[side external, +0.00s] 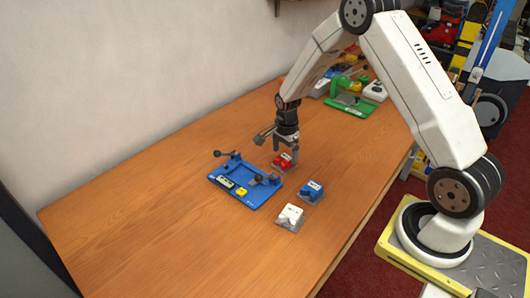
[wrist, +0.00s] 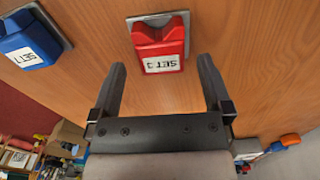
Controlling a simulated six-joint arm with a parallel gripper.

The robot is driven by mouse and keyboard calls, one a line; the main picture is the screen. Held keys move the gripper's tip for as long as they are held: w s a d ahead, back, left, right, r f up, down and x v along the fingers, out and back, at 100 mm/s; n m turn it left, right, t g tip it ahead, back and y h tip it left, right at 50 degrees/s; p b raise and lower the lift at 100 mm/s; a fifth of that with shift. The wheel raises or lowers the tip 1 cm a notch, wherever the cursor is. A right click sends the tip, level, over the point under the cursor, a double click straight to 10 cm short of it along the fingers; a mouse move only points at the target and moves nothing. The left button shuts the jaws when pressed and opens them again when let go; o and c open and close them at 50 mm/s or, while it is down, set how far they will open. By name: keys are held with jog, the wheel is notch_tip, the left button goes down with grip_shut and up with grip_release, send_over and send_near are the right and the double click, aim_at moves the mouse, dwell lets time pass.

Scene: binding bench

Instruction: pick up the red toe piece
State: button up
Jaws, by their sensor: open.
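The red toe piece (side external: 283,162) sits on the wooden bench on a grey base plate, to the right of the blue fixture. In the wrist view the red toe piece (wrist: 160,45) shows a white label and lies just beyond the fingertips, between their lines. My gripper (side external: 286,148) is above and close to the red piece in the side view. In the wrist view my gripper (wrist: 162,65) is open, with nothing between its two dark fingers. The height left between fingers and piece is hard to tell.
A blue toe piece (side external: 312,192) and a white one (side external: 290,218) stand nearby; the blue piece also shows in the wrist view (wrist: 30,42). A blue fixture (side external: 262,198) with clamps lies left. A green tray (side external: 350,104) and tools are at the back. The front-left bench is clear.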

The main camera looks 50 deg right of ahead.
aim_at(284, 158)
jog(key=shift+f, duration=1.7)
jog(key=shift+c, duration=0.2)
jog(key=shift+w, duration=0.1)
grip_shut()
jog(key=shift+r, duration=0.15)
jog(key=shift+r, duration=0.7)
jog(key=s+a+r, duration=0.3)
jog(key=s+r, duration=0.8)
jog(key=s, duration=0.2)
jog(key=shift+s+a+r, duration=0.15)
jog(key=shift+s+r, duration=0.05)
jog(key=shift+s, duration=0.15)
